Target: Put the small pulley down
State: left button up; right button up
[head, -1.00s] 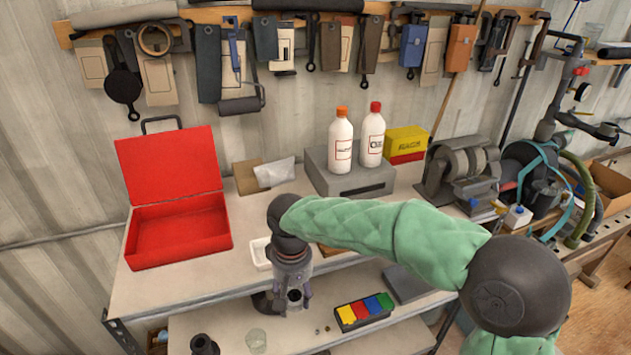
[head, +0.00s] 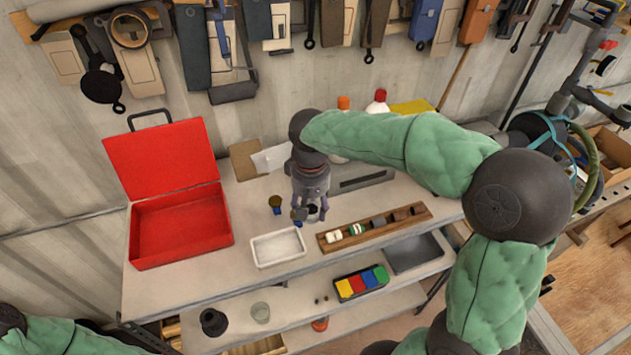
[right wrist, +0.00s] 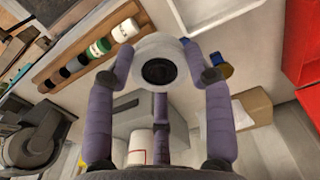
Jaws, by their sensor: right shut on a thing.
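The small pulley (right wrist: 143,55) is a pale grey ring with a dark centre in the right wrist view. My right gripper (right wrist: 160,75) is shut on it, with purple-grey fingers on both sides. In the head view, my right gripper (head: 311,202) points down over the bench top (head: 330,270), behind the white tray and left of the wooden rack. The pulley is mostly hidden there; its dark centre shows between the fingertips. I cannot tell whether it touches the bench. My left arm shows at the lower left of the head view, its gripper out of view.
A white tray (head: 278,248) and a wooden rack (head: 375,228) of small spools stand close in front and to the right. A small blue and brass piece (head: 275,204) stands just left. An open red box (head: 180,225) is farther left. A grey block stands behind.

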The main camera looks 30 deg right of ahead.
jog(key=w+d+f+p, duration=0.1)
jog(key=w+d+f, duration=0.1)
jog(key=w+f, duration=0.1)
jog(key=w+d+f+p, duration=0.1)
jog(key=w+d+f, duration=0.1)
jog(key=w+f, duration=0.1)
jog(key=w+d+f+p, duration=0.1)
jog(key=w+d+f, duration=0.2)
jog(key=w, duration=0.1)
jog(key=shift+w+d, duration=0.1)
jog(key=shift+w, duration=0.2)
jog(key=shift+w+d+f+p, duration=0.2)
jog(key=shift+f+p, duration=0.1)
jog(key=shift+f, duration=0.3)
notch_tip(320, 180, down, 2)
jog(key=shift+f+p, duration=0.1)
jog(key=shift+p, duration=0.4)
jog(key=shift+w+f, duration=0.1)
jog(key=shift+f, duration=0.15)
